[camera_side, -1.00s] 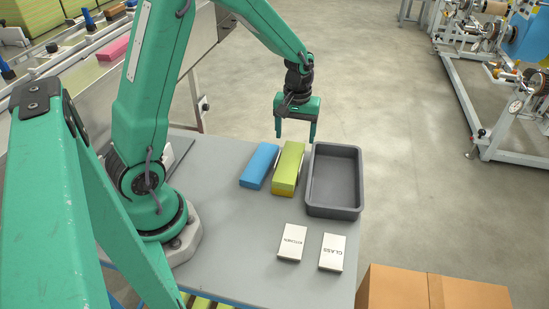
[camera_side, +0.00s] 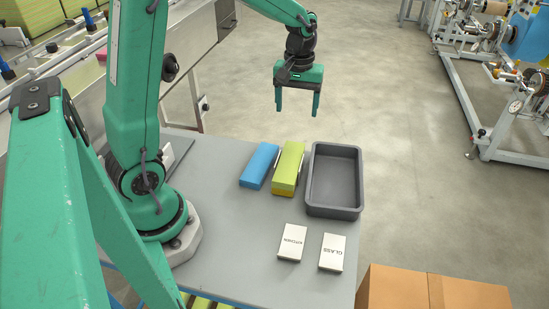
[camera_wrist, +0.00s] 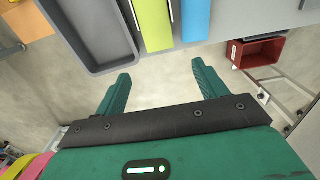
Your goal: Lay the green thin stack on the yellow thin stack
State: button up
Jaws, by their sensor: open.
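The green thin stack (camera_side: 289,163) lies on top of the yellow thin stack (camera_side: 283,192), of which only a strip shows at the near end. The green stack also shows in the wrist view (camera_wrist: 156,24), where the yellow one is hidden. My gripper (camera_side: 297,113) is open and empty, raised above and beyond the far end of the stacks. Its two fingers also show apart in the wrist view (camera_wrist: 163,80), with nothing between them.
A blue stack (camera_side: 259,166) lies left of the green one. A grey tray (camera_side: 334,212) stands to the right. Two white cards, KITCHEN (camera_side: 292,242) and GLASS (camera_side: 332,252), lie on the grey table (camera_side: 225,240) in front. The left front of the table is clear.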

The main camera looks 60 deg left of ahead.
dwell(0.3)
jog(key=s+d+r+m+t, duration=0.2)
jog(key=s+d+r+m, duration=0.1)
jog(key=s, duration=0.5)
jog(key=s+d+r+m+t, duration=0.3)
jog(key=s+r+m, duration=0.3)
jog(key=s, duration=0.3)
jog(key=shift+s+d+r+t, duration=0.25)
jog(key=shift+d+t, duration=0.05)
jog(key=shift+d, duration=0.35)
